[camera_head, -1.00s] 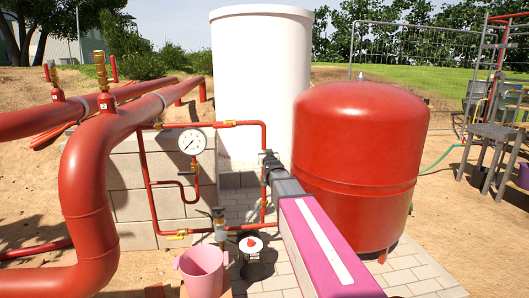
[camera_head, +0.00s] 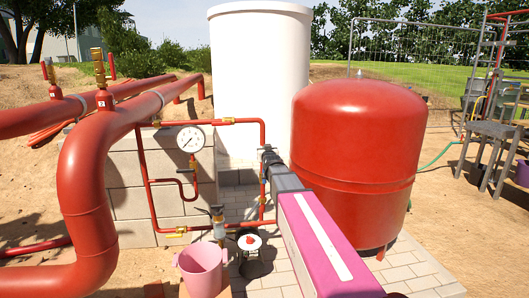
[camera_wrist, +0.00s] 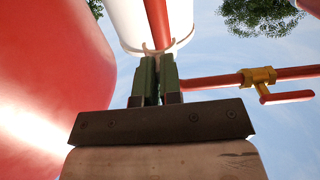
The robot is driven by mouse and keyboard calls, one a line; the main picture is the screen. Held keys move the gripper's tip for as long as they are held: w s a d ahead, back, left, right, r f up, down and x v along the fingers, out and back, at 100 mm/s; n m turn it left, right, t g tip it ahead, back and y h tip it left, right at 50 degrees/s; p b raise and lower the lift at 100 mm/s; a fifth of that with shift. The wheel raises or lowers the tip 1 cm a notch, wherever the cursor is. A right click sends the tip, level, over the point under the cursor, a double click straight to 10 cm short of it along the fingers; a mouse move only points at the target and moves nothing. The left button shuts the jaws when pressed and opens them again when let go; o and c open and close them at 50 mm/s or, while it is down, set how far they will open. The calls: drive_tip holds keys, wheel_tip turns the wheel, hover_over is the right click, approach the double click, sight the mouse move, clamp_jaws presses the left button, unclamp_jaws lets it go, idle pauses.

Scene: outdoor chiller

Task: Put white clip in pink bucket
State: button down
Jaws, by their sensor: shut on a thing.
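My gripper (camera_head: 265,155) is at the end of my pink and grey arm, close to the vertical red pipe in front of the white tank. In the wrist view its two dark green fingers (camera_wrist: 157,62) are close together and shut on the white clip (camera_wrist: 160,47). Only a small pale curved part of the clip shows at the fingertips, against the red pipe's lower end in the picture. I cannot tell whether the clip touches the pipe. The pink bucket (camera_head: 201,272) stands open at the bottom of the head view, below and left of my gripper.
Thin red piping (camera_head: 146,185) with a round gauge (camera_head: 191,139) stands before a block wall. A large red tank (camera_head: 357,140) is close on the right and a white tank (camera_head: 258,75) behind. A white-topped valve (camera_head: 249,242) stands right of the bucket. Thick red pipes (camera_head: 88,190) fill the left.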

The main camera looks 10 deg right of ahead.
drive_tip(key=s+a+r+g, duration=0.4)
drive_tip(key=s+r+g, duration=0.1)
drive_tip(key=r, duration=0.2)
drive_tip(key=s+a+f+n+g+y, duration=0.15)
drive_tip(key=a+f+g, duration=0.25)
drive_tip(key=a+f, duration=0.5)
drive_tip(key=s+a+f+n+g+y, duration=0.1)
drive_tip(key=s+a+f+n+g, duration=0.25)
drive_tip(key=a+f, duration=0.55)
drive_tip(key=s+a+f+n+g+h, duration=0.1)
drive_tip(key=s+a+f+n+g, duration=0.15)
drive_tip(key=s+a+f, duration=0.45)
drive_tip(key=s+a+f+n+g+h, duration=0.25)
drive_tip(key=s+a+f, duration=0.2)
drive_tip(key=f, duration=0.45)
wheel_tip(320, 180, down, 11)
drive_tip(key=m+y, duration=0.1)
drive_tip(key=shift+s+d+r, duration=0.15)
drive_tip(key=shift+s+d, duration=0.1)
drive_tip(key=shift+s, duration=0.2)
